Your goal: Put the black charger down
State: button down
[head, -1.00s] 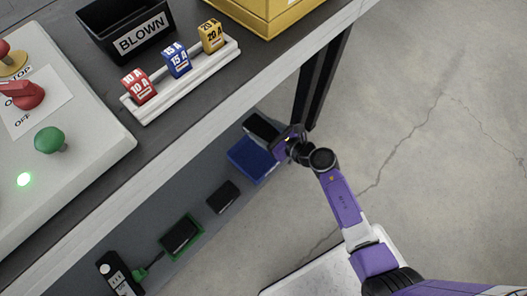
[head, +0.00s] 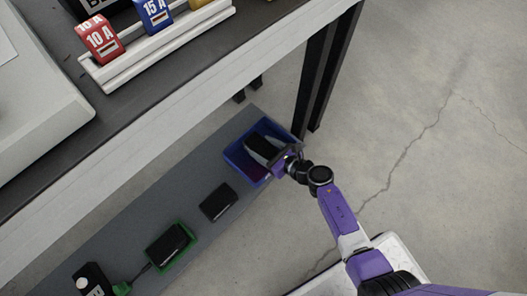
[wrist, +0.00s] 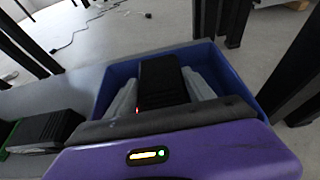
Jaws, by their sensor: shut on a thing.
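My gripper (head: 270,150) reaches in under the workbench to the lower shelf. It is shut on the black charger (wrist: 161,80), which sits between the two pale grey fingers in the wrist view. The charger also shows in the head view (head: 258,146). It is over or within the blue bin (wrist: 228,72), inside the outline of its walls. The bin also shows in the head view (head: 235,160), at the shelf's far end. The frames do not show clearly whether the charger touches the bin's floor.
On the lower shelf (head: 205,165) lie a black box (head: 217,203), a green tray (head: 187,248) with a black block, and a black device (head: 92,280). Dark table legs (head: 317,80) stand close beyond the bin. The worktop holds a fuse rack (head: 155,50).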

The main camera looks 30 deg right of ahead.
jog(key=shift+f, duration=0.55)
jog(key=shift+f, duration=0.1)
jog(key=shift+f+b, duration=0.15)
jog(key=shift+b, duration=0.2)
jog(key=shift+c, duration=1.9)
grip_release()
jog(key=shift+r+p, duration=0.2)
jog(key=shift+p, duration=0.1)
jog(key=shift+s+d+r, duration=0.1)
jog(key=shift+s+r, duration=0.1)
jog(key=shift+s, duration=0.1)
jog(key=p+v, duration=0.4)
jog(key=v, duration=0.7)
jog(key=shift+s+p, duration=0.2)
jog(key=shift+p, duration=0.15)
